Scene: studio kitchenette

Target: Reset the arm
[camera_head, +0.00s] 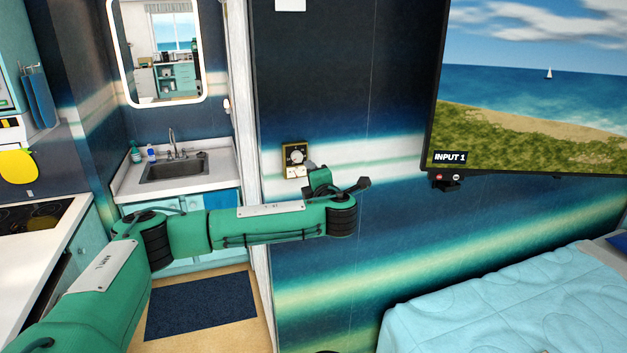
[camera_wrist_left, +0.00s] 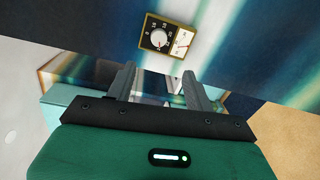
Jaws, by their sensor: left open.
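My left arm is green and reaches across the middle of the head view from the left. Its left gripper (camera_head: 312,178) is partly hidden behind the wrist, close to the dark wall. In the left wrist view the left gripper (camera_wrist_left: 158,78) has its two grey fingers apart, with nothing between them. A wall control (camera_head: 294,157) with a round dial and a gold frame is just above the gripper in the head view. The control also shows past the fingertips in the left wrist view (camera_wrist_left: 166,36). The fingers look apart from it. My right gripper is not in view.
A sink (camera_head: 174,167) in a white counter is behind the arm at left. A stove top (camera_head: 32,214) is at far left. A wall screen (camera_head: 535,85) is at upper right, and a blue bed (camera_head: 510,300) at lower right. A dark mat (camera_head: 200,306) lies on the floor.

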